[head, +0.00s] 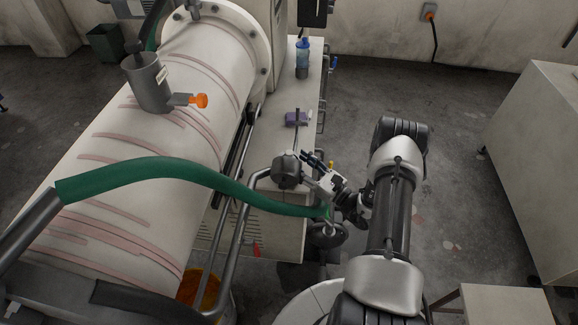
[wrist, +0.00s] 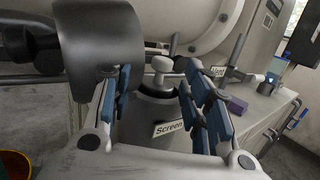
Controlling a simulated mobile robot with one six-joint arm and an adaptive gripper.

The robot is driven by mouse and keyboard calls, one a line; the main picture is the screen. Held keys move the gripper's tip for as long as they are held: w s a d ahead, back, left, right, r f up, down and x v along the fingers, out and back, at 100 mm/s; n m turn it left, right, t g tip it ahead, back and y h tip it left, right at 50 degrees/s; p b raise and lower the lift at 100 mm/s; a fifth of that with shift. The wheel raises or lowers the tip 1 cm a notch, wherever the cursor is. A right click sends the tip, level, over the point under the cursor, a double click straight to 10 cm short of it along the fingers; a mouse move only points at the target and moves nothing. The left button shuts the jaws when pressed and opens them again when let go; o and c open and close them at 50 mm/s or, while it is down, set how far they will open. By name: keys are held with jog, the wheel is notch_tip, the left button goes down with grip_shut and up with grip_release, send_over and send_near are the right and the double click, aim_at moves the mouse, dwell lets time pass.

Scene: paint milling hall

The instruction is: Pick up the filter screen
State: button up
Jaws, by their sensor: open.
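In the wrist view, a pale grey knob (wrist: 162,66) stands upright on a dark round seat. I take it to be the handle of the filter screen. A white label (wrist: 169,128) reading "Screen" is on the housing just below it. My gripper (wrist: 155,78) is open, with one blue-padded finger on each side of the knob in the picture. No contact shows, and I cannot tell the depth between them. In the head view, my gripper (head: 311,163) is beside a dark grey rounded part, and the knob cannot be made out.
A green hose (head: 170,167) and metal rails run beside the large white drum (head: 150,150).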

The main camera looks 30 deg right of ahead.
aim_at(292, 155)
jog(key=shift+b+x, duration=0.5)
jog(key=shift+x, duration=2.25)
jog(key=shift+d, duration=0.15)
jog(key=shift+c, duration=0.3)
grip_shut()
